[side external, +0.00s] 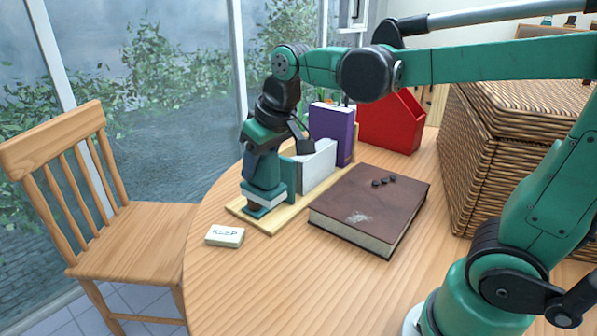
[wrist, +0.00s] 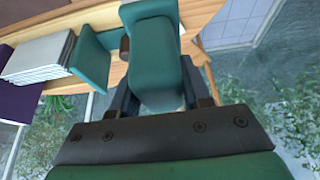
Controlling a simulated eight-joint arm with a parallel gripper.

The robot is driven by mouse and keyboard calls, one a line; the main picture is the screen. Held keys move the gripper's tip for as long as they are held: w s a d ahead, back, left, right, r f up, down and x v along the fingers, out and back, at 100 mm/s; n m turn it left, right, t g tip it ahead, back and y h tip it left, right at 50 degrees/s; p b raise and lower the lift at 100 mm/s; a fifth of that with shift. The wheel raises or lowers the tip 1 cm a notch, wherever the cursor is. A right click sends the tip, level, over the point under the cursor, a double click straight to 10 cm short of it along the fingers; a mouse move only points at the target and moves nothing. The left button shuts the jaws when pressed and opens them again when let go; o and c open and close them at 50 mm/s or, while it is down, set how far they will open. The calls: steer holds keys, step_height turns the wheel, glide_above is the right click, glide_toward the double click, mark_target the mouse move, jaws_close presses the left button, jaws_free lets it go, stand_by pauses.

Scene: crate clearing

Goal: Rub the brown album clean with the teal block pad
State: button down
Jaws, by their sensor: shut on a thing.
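The brown album (side external: 385,205) lies flat on the table. A pale smudge (side external: 358,217) marks its cover near the front edge, and several small dark lumps (side external: 383,181) sit near its back edge. My gripper (side external: 262,150) is shut on the teal block pad (side external: 264,172), which has a pale layer near its bottom. The pad is upright over the front end of a wooden board, left of the album and apart from it. In the wrist view the pad (wrist: 152,45) shows between the fingers. I cannot tell whether its underside touches the board; the album is not in that view.
The wooden board (side external: 312,200) carries a teal upright plate (side external: 288,176), white books (side external: 318,163) and a purple book (side external: 331,133). A red holder (side external: 392,122) and wicker basket (side external: 515,125) stand behind. A small lettered pale block (side external: 224,235) lies front left. The front table is clear.

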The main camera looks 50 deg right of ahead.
stand_by(0.4)
steer(key=s+d+f, duration=0.2)
steer(key=s+d, duration=0.9)
steer(key=d, duration=0.4)
steer(key=shift+s+f, duration=0.25)
steer(key=shift+f, duration=0.05)
steer(key=shift+f, duration=2.95)
steer(key=shift+d+f, duration=0.1)
steer(key=shift+f, duration=0.45)
steer(key=shift+w, duration=0.15)
